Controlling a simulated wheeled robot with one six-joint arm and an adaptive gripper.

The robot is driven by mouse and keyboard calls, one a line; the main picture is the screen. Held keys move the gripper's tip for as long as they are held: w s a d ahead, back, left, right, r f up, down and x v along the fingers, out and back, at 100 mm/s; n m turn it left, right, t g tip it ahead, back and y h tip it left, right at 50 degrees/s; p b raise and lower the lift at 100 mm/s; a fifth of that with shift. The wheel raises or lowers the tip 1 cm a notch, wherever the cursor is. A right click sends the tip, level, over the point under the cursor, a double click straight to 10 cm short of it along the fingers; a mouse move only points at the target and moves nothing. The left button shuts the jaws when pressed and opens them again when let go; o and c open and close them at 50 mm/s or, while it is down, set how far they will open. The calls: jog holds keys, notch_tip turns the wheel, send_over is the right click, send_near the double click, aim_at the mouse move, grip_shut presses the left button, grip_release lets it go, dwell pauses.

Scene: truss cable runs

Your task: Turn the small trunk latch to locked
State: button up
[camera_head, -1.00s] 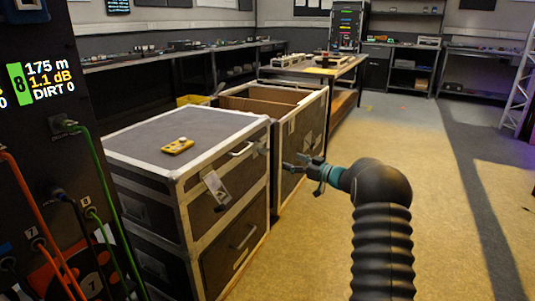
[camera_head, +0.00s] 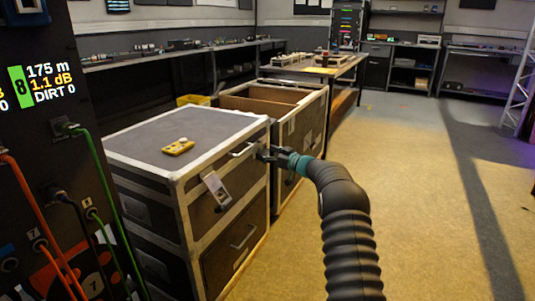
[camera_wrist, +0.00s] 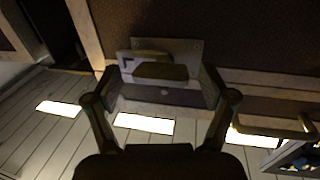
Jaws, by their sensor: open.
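The small trunk (camera_head: 187,139) is the near dark case with pale metal edges. A metal latch (camera_head: 215,190) hangs on its front face, tilted. My gripper (camera_head: 264,154) is at the upper right end of that face, by the gap to the farther trunk. In the wrist view my gripper (camera_wrist: 160,76) is open, its fingers on either side of a latch plate with a darker tab (camera_wrist: 162,72). I cannot tell whether the fingers touch it. In the head view my gripper hides that spot.
A yellow device (camera_head: 178,147) lies on the small trunk's lid. An open trunk (camera_head: 303,115) stands just behind. Handles (camera_head: 243,235) stick out from the small trunk's front. A rack with cables (camera_head: 50,170) is at left. The floor (camera_head: 420,190) at right is clear.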

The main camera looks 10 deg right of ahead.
jog(key=c, duration=1.2)
jog(key=shift+o, duration=0.2)
jog(key=shift+b, duration=0.3)
jog(key=n+b, duration=0.3)
jog(key=n+y+b, duration=0.1)
jog(key=n, duration=0.1)
jog(key=shift+f, duration=0.25)
jog(key=n+b, duration=0.3)
jog(key=n, duration=0.1)
jog(key=shift+n+y+b, duration=0.4)
jog(key=n+y+b, duration=0.1)
jog(key=n+b, duration=0.1)
jog(key=n, duration=0.3)
jog(key=shift+r+n+g+y+b, duration=0.1)
jog(key=shift+n+g+y+b, duration=0.45)
jog(key=shift+n, duration=2.05)
